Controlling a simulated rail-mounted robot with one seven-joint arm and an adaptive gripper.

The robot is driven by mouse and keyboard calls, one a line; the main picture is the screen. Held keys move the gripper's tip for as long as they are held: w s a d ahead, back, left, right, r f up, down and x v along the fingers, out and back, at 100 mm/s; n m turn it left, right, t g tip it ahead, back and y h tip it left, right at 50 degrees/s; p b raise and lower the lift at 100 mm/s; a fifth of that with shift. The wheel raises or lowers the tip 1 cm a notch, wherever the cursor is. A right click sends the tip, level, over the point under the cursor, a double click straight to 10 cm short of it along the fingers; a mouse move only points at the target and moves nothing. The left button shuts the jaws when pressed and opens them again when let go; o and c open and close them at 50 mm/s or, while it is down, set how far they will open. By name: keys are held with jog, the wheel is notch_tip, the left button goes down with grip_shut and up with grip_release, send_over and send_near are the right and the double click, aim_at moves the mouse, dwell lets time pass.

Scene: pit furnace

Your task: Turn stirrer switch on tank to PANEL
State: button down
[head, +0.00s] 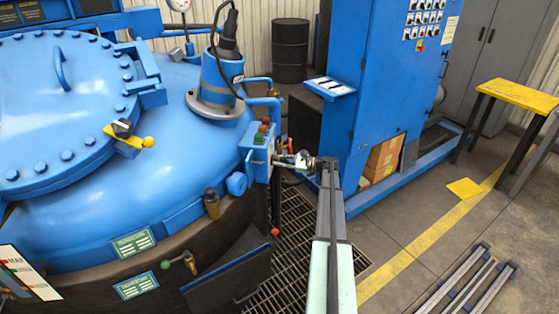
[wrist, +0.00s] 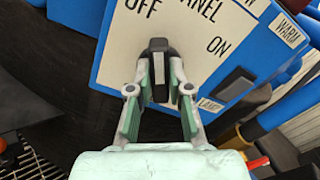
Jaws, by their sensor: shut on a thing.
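The stirrer switch is a black knob (wrist: 158,48) on a pale label plate (wrist: 208,80) in the wrist view. The plate reads OFF, PANEL and ON around the knob. The knob's upper end lies below OFF and left of PANEL; its exact setting I cannot tell. My gripper (wrist: 159,88) is shut on the knob, one green-padded finger on each side. In the head view, my gripper (head: 300,161) is at the right side of the blue control box (head: 257,152) on the tank (head: 170,170); the knob is hidden there.
A stirrer motor (head: 222,82) stands on the tank behind the box. A blue cabinet (head: 387,75) with a small shelf (head: 331,87) is to the right. Red-handled fittings (head: 290,145) are close beside my gripper. A floor grating (head: 300,235) lies below.

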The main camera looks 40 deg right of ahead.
jog(key=m+p, duration=0.2)
jog(key=m, duration=0.3)
jog(key=shift+w+r+m+p, duration=0.1)
jog(key=shift+m+p, duration=0.3)
dwell(0.4)
jog(key=c, duration=1.1)
grip_release()
jog(key=v, duration=1.2)
